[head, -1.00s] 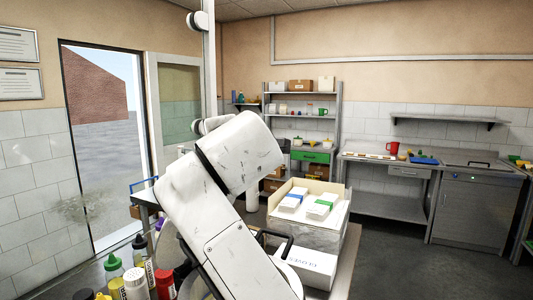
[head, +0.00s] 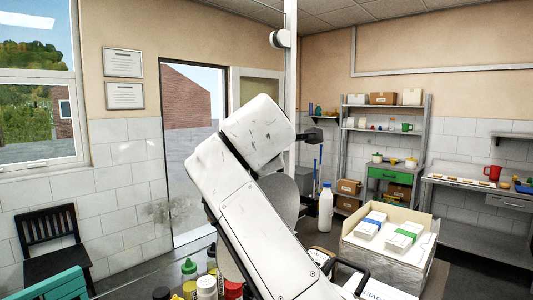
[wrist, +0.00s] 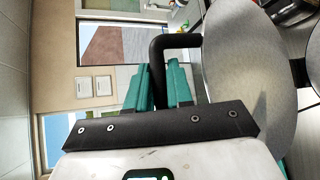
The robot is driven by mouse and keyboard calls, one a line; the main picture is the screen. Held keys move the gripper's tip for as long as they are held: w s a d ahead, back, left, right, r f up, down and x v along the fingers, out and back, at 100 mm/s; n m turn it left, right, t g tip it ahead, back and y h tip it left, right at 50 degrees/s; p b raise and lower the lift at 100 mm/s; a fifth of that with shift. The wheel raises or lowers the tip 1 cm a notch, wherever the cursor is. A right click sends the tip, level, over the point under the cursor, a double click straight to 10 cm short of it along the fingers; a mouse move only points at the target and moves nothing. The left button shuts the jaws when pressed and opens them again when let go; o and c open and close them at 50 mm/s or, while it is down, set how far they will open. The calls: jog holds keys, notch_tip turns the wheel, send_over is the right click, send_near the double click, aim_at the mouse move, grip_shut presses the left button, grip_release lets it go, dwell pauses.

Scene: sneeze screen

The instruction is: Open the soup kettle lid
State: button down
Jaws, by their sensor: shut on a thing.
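The soup kettle lid is a round grey disc (wrist: 245,75) filling the right of the wrist view. Its black bar handle (wrist: 157,55) passes between the teal fingers of my gripper (wrist: 160,80), which are shut on it. In the head view the grey lid (head: 284,198) shows behind my white arm, standing steeply tilted up. My gripper is hidden behind the arm there. The kettle body is mostly hidden.
Sauce bottles (head: 207,286) stand close at the left of my arm. A white bottle (head: 326,207) and a carton of packets (head: 385,262) stand at its right. A dark chair (head: 48,240) is at the left wall.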

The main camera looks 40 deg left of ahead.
jog(key=shift+f, duration=0.1)
jog(key=c, duration=1.1)
grip_release()
jog(key=b+v, duration=0.4)
jog(key=v, duration=0.6)
jog(key=shift+s+d, duration=0.25)
